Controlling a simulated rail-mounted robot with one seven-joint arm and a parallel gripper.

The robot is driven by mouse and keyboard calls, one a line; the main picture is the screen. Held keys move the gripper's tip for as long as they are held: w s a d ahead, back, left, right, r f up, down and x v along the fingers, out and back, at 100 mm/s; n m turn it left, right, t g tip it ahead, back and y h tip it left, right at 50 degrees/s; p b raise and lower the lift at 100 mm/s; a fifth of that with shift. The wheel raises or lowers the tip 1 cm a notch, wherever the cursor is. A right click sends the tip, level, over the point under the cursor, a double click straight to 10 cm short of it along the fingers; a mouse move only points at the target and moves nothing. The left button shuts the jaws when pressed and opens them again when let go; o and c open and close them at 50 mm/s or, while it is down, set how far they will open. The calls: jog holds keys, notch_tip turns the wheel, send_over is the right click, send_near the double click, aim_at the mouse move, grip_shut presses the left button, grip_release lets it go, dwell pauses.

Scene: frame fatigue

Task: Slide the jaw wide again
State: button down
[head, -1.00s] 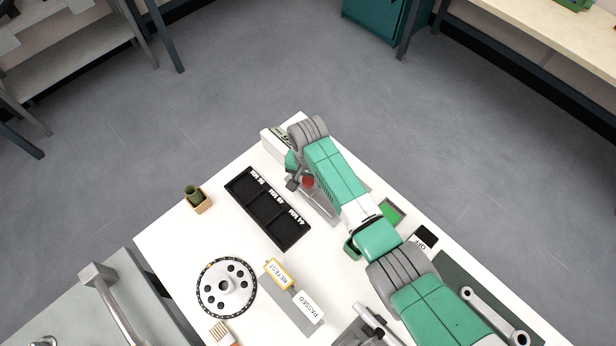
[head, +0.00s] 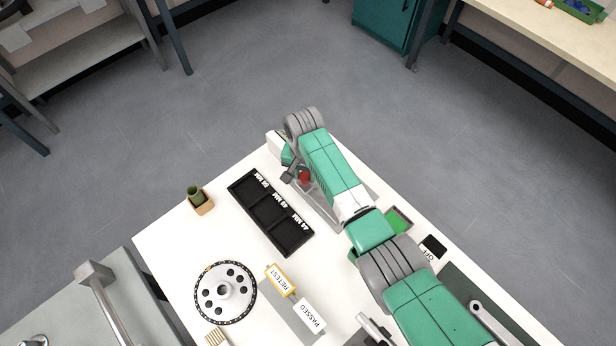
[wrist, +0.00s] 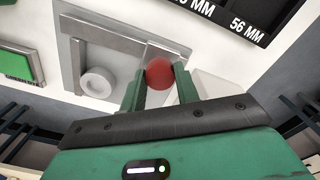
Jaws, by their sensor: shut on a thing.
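A red ball knob (wrist: 159,71) sits between the two green fingers of my gripper (wrist: 158,84) in the wrist view, and the fingers are shut on it. In the head view the red knob (head: 304,177) shows beside my arm. The knob stands at the edge of a grey metal sliding jaw fixture (wrist: 115,50) with a round grey post (wrist: 97,83) to the left of the knob. The fixture (head: 322,207) is partly hidden by my arm in the head view, and the jaw's full opening cannot be seen.
A black tray (head: 247,200) with size labels lies left of the fixture. A green pad (head: 397,220) and an OFF switch (head: 433,246) are on the right. A perforated disc (head: 225,292), a RETEST block (head: 281,280) and a PASSED block (head: 311,316) are nearer. A small pot (head: 200,200) stands at the left edge.

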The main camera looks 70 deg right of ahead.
jog(key=c, duration=1.4)
grip_release()
jog(key=shift+f, duration=0.1)
jog(key=shift+c, duration=0.2)
jog(key=o, duration=0.4)
jog(key=shift+w, duration=0.2)
notch_tip(320, 180, up, 8)
jog(key=shift+p, duration=0.55)
